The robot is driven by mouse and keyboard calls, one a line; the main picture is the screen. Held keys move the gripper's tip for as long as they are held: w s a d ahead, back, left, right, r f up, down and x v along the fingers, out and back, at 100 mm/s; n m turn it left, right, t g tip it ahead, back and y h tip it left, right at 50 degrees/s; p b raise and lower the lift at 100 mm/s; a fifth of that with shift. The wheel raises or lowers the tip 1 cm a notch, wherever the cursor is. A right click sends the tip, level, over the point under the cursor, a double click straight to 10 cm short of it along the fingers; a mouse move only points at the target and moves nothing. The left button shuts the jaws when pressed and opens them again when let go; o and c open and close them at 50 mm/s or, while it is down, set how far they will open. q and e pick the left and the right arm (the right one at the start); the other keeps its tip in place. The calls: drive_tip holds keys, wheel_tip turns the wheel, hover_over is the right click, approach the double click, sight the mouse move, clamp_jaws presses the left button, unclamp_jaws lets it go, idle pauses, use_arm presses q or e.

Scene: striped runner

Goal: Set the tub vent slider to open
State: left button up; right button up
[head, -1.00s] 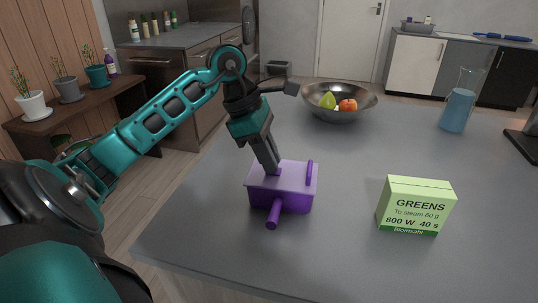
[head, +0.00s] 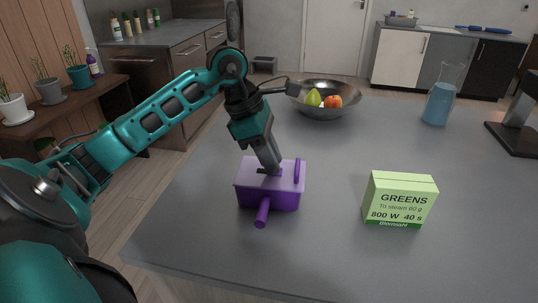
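The purple tub (head: 268,199) sits on the grey table near its left front part, with a handle (head: 262,212) pointing toward me. A raised purple bar (head: 298,177) stands on the right of its lid. My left gripper (head: 271,170) points down with its tips at the lid. A dark slot or slider shows at the tips, largely hidden by the fingers. I cannot tell whether the fingers are open or shut. A green box (head: 399,200) printed "GREENS", "800 W 40 s" stands upright to the right. My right gripper is not in view.
A metal bowl (head: 325,108) with fruit stands behind the tub. A glass jug (head: 440,98) with blue liquid and a dark stand (head: 513,138) are at the right. The table between tub and box is clear.

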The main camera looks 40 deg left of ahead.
use_arm(q)
drive_tip(key=o, duration=0.4)
drive_tip(key=shift+c, duration=0.2)
drive_tip(key=v, duration=1.3)
drive_tip(key=shift+p, duration=0.45)
drive_tip(key=shift+s+d, duration=0.1)
